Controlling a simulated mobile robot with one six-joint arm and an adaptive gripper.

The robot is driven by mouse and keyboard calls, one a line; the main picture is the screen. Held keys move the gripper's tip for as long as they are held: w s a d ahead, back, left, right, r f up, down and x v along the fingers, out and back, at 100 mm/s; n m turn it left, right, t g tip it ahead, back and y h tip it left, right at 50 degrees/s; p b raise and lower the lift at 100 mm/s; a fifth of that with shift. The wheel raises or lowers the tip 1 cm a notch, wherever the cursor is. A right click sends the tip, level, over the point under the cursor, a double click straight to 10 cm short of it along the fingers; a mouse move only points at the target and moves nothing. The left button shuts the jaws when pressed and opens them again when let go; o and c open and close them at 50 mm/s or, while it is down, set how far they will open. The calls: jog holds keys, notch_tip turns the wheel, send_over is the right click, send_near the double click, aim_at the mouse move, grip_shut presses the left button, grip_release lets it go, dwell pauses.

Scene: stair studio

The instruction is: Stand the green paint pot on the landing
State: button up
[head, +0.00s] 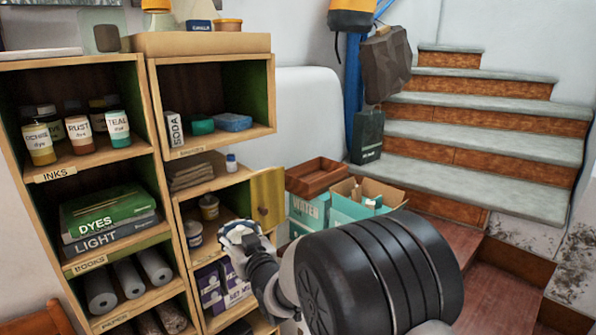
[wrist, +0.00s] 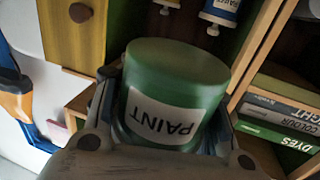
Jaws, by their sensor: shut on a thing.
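The green paint pot (wrist: 176,62) fills the middle of the wrist view, its white PAINT label reading upside down there. My gripper (wrist: 168,112) is shut around the pot's sides. In the head view my gripper (head: 240,234) is in front of the right-hand shelf unit, beside its open yellow door (head: 267,198). The pot cannot be made out clearly in that view. Grey-topped stairs (head: 480,152) rise at the right. A reddish wooden surface (head: 487,296) lies at their foot; I cannot tell which part is the landing.
Teal boxes (head: 353,207) and a brown tray (head: 318,177) stand between the shelves and stairs. Shelves hold several dye bottles (head: 78,134) and books (head: 104,212). The visible treads look clear.

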jog(key=d+f+m+h, duration=0.1)
jog(key=d, duration=0.5)
jog(key=d+f+m+t+h, duration=0.1)
jog(key=d+h, duration=0.1)
jog(key=d, duration=0.4)
jog(key=d+f+m+t+h, duration=0.1)
jog(key=d, duration=0.4)
jog(key=shift+w+d+m+h, duration=0.3)
jog(key=shift+d+h, duration=0.1)
jog(key=s+d+m+h, duration=0.1)
jog(key=d+h, duration=0.1)
jog(key=d, duration=0.3)
jog(key=s+d+f+m+h, duration=0.1)
jog(key=s+d, duration=0.1)
jog(key=d, duration=0.4)
jog(key=s+d+m+t+h, duration=0.1)
jog(key=s+d+h, duration=0.1)
jog(key=d, duration=0.4)
jog(key=shift+s+f+h, duration=0.15)
jog(key=shift+f+h, duration=0.15)
jog(key=shift+f, duration=0.1)
